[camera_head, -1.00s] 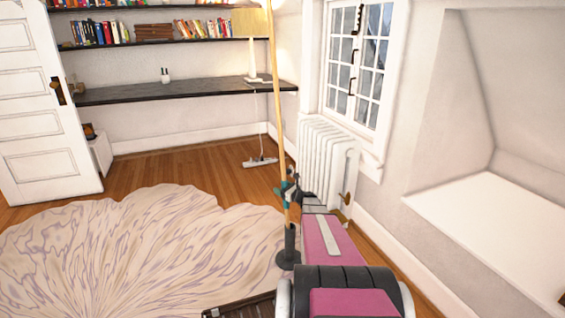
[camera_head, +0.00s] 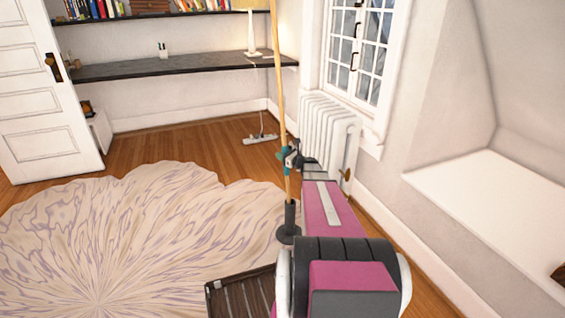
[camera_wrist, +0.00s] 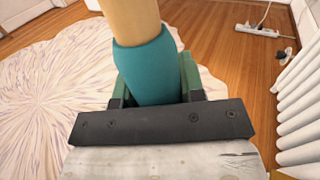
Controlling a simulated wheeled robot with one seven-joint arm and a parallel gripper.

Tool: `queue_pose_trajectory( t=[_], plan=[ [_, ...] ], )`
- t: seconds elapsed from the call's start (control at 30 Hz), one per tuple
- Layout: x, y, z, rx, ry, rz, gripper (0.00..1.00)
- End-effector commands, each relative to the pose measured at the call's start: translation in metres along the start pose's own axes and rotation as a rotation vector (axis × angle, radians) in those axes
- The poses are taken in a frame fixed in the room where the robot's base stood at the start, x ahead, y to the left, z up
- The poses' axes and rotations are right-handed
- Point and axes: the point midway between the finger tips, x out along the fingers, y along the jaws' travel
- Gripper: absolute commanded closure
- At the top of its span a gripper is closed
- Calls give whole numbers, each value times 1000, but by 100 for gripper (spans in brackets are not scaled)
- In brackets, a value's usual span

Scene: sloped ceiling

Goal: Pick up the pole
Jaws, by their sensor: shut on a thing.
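The pole (camera_head: 279,85) is a long, slim, light wooden rod. It stands nearly upright in the head view, and its top runs out of the picture. A dark round foot (camera_head: 289,234) is at its lower end, by the rug's right edge; I cannot tell whether it touches the floor. My gripper (camera_head: 289,158) is shut on the pole above the foot. In the wrist view the pole's teal section (camera_wrist: 147,70) sits between my green-sided fingers. The pole's part below the grip is hidden there.
A white radiator (camera_head: 328,133) and the window wall stand close on the right. A pale rug (camera_head: 130,240) covers the floor at left. A dark desk shelf (camera_head: 170,68) runs along the back wall. A power strip (camera_head: 260,139) lies on the floor. A white door (camera_head: 45,110) is at far left.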

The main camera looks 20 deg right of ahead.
Motion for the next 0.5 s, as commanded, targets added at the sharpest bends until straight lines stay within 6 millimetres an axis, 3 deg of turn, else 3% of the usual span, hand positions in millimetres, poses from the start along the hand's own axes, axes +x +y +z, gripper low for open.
queue_pose_trajectory(
  t=[0.1, 0.5],
  plan=[
    [-1, -1, 38, -4, -4, 0, 97],
    [-1, -9, 142, -4, -3, -1, 97]
  ],
)
